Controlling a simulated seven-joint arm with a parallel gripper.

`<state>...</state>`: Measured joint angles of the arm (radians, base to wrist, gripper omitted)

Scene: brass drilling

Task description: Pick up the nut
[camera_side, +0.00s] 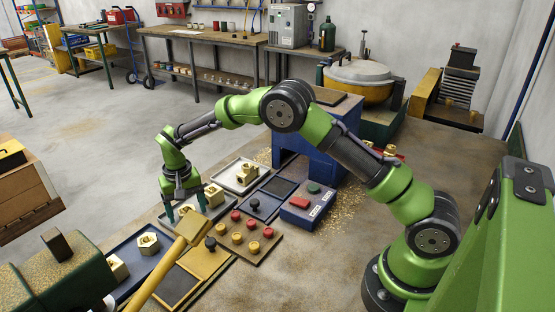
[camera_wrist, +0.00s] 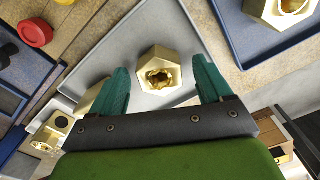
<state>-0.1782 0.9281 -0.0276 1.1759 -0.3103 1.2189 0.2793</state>
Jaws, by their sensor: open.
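A brass hex nut (camera_wrist: 147,84) lies on a grey tray (camera_wrist: 108,52) in the wrist view, its threaded hole facing up. My gripper (camera_wrist: 161,66) is open, with one teal finger on each side of this nut and visible gaps between. In the side view my gripper (camera_side: 185,208) points down over the pale tray, fingers spread. The nut (camera_side: 186,211) shows there only partly between the fingers. A larger brass piece (camera_side: 214,196) stands close to the right finger. Whether the fingertips are level with the nut cannot be told.
A blue tray (camera_side: 133,260) at left holds another hex nut (camera_side: 148,243). A second pale tray (camera_side: 230,183) behind holds a brass part (camera_side: 246,174). A control box (camera_side: 306,205) stands right.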

